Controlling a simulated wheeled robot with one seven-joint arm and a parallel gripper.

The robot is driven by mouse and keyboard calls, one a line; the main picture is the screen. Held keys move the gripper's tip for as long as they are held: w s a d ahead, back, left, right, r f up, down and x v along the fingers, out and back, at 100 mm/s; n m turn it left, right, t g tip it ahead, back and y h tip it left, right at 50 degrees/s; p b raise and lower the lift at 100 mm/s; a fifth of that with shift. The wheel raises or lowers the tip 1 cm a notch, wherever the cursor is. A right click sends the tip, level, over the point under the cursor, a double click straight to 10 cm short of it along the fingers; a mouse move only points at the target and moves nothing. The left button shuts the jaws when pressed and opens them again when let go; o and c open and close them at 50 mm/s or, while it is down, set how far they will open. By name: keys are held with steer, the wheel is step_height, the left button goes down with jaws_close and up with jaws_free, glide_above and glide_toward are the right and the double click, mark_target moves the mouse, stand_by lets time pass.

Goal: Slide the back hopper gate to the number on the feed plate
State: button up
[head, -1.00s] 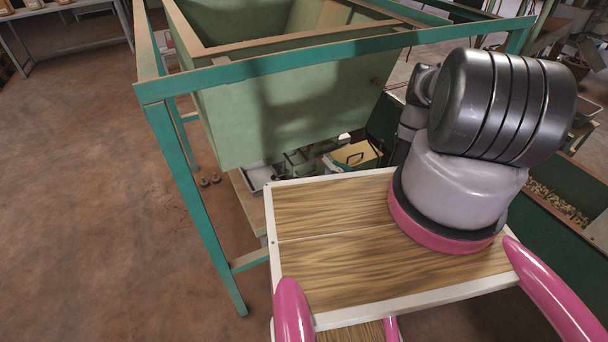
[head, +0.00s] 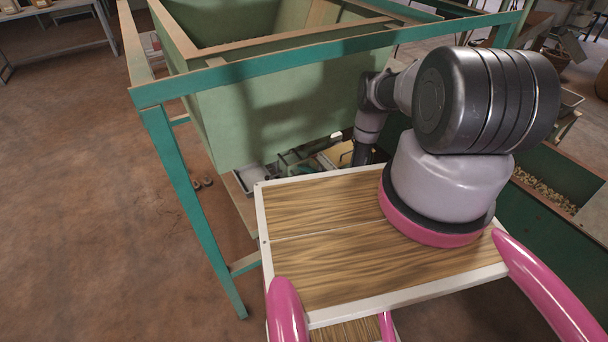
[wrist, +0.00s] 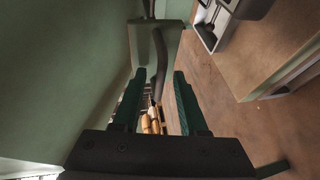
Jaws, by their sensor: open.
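A pale green hopper (head: 280,105) hangs in a teal frame ahead of me in the head view. In the wrist view my gripper (wrist: 159,73) is open, with two dark green fingers apart and nothing held between them. A dark curved bar (wrist: 159,60), perhaps a gate handle, runs in front of a grey-green plate (wrist: 143,42) just beyond the fingertips. I cannot tell whether it lies between the fingers. In the head view my gripper is hidden behind my arm and base. No feed plate or number can be made out.
The teal frame post (head: 195,205) stands at the left of the hopper. A grey tray (head: 249,178) and other items lie low beneath it. A green trough of nuts (head: 545,192) stands at the right. Brown floor (head: 80,190) is clear at the left.

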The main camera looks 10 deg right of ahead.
steer(key=shift+w+a, duration=0.1)
steer(key=shift+w, duration=0.05)
steer(key=shift+c, duration=0.4)
jaws_close()
stand_by(1.0)
